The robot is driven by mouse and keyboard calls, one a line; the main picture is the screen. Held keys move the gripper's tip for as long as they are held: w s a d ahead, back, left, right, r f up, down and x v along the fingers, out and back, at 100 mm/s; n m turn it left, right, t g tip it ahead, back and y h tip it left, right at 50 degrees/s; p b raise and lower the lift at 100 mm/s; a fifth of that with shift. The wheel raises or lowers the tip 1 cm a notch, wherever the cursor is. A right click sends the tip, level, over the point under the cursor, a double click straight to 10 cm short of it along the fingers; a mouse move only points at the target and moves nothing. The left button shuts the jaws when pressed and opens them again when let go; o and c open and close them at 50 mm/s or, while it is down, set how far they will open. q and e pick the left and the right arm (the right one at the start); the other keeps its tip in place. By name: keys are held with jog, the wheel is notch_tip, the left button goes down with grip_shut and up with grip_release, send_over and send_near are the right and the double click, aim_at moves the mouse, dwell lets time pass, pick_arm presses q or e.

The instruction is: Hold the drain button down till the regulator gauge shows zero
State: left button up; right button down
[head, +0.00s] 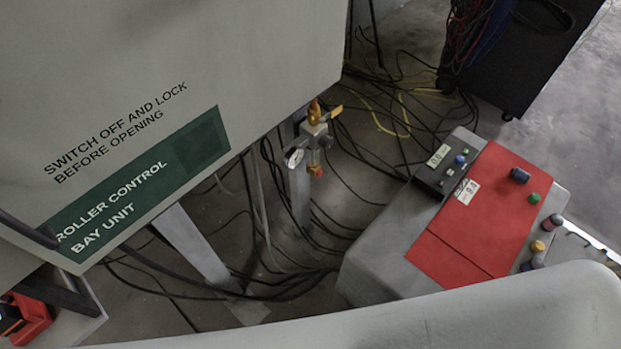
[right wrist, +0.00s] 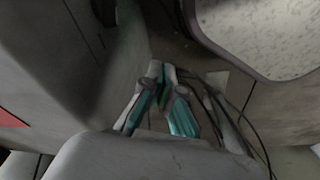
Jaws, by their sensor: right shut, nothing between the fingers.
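The regulator (head: 314,130) hangs beside the lower corner of the grey cabinet in the head view, with an orange top and a yellow lever. Its small white gauge (head: 295,157) is on its left side; the reading is too small to make out. A small orange-red and yellow part at its bottom, which looks like the drain button (head: 316,170), points down with nothing touching it. My right gripper (right wrist: 165,70) is shut and empty in the right wrist view. It is not seen in the head view, and the regulator is not clearly seen in the wrist view. My left gripper is not in view.
The grey cabinet (head: 200,60) stands close on the left of the regulator. A red-topped grey console (head: 465,230) with knobs stands to its right. Many loose cables (head: 370,150) lie on the floor between them. A black trolley (head: 510,60) is at the back right.

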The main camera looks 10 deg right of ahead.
aim_at(320, 173)
pick_arm(q)
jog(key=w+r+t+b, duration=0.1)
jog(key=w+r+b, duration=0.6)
jog(key=b, duration=0.6)
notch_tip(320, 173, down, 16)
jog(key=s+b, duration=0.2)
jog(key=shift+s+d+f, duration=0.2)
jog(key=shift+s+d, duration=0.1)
pick_arm(e)
jog(key=w+r+t, duration=0.4)
jog(key=w+r, duration=0.1)
jog(key=w, duration=0.6)
jog(key=w+r+n+t+h, duration=0.1)
jog(key=w+r+t, duration=0.3)
jog(key=w, duration=0.7)
jog(key=w+r+n+t, duration=0.1)
jog(key=w+r+t, duration=0.3)
jog(key=w, duration=0.7)
jog(key=shift+a+r+t, duration=0.35)
jog(key=shift+r+t, duration=0.05)
jog(key=shift+r, duration=0.45)
